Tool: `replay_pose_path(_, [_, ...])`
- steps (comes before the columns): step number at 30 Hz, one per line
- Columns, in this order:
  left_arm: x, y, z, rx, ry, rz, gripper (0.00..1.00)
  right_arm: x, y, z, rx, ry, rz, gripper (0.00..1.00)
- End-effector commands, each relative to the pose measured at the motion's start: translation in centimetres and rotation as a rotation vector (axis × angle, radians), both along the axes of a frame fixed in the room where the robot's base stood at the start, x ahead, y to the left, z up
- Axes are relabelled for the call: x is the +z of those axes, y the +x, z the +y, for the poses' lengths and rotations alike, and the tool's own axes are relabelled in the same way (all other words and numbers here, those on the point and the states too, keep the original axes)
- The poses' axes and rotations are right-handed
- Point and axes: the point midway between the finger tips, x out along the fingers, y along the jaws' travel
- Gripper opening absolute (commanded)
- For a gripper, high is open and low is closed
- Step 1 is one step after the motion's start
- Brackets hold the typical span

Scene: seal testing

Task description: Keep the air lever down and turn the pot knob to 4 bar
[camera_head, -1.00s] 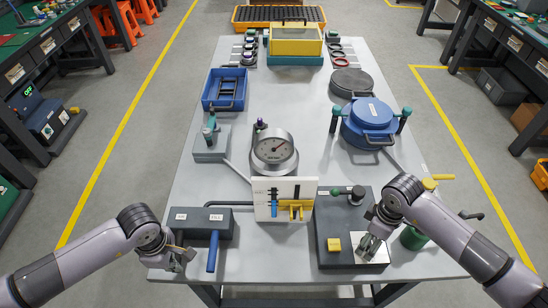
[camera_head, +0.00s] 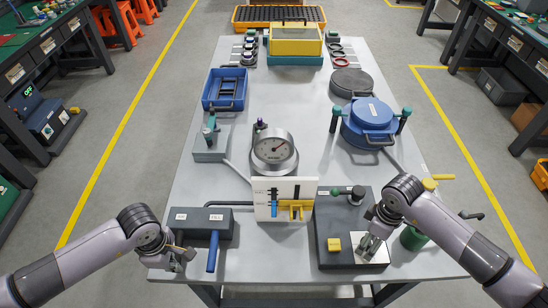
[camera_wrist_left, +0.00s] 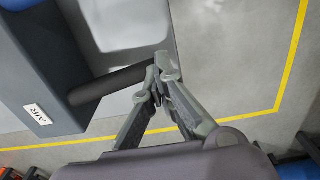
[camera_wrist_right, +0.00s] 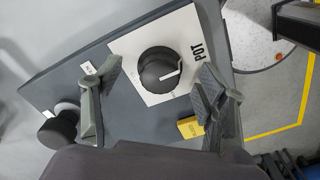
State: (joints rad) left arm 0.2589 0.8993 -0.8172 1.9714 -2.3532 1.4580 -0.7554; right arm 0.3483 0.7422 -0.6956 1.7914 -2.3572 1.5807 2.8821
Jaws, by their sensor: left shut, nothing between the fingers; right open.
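The grey valve box (camera_head: 190,223) stands at the front left of the table. Its black AIR lever (camera_wrist_left: 110,85) points out toward my left gripper (camera_wrist_left: 165,70). That gripper is shut and empty, with its fingertips at the lever's free end; I cannot tell whether they touch. In the head view my left gripper (camera_head: 180,262) is in front of the box. The black pot knob (camera_wrist_right: 160,70), with a white pointer line, sits on a white POT plate (camera_wrist_right: 125,45). My right gripper (camera_wrist_right: 158,90) is open above it, fingers on either side and apart from the knob.
A blue lever (camera_head: 213,252) hangs from the valve box. The pot's dark box (camera_head: 330,222) carries a yellow button (camera_head: 334,244). A blue round vessel (camera_head: 368,122) stands farther back.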

Motion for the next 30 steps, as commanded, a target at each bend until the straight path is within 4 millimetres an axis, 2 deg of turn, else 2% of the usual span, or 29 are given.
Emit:
replay_pose_path(9, [-0.1,0.0,0.0,0.000,0.000,0.001,0.00,0.2,0.0,0.0,0.000,0.001,-0.001,0.67])
replay_pose_path(22, [-0.1,0.0,0.0,0.000,0.000,0.000,0.00,6.1,0.1,0.0,0.000,0.002,-0.003,0.67])
replay_pose_path(30, [-0.1,0.0,0.0,0.000,0.001,0.000,0.00,7.0,0.0,0.0,0.000,0.000,0.000,0.67])
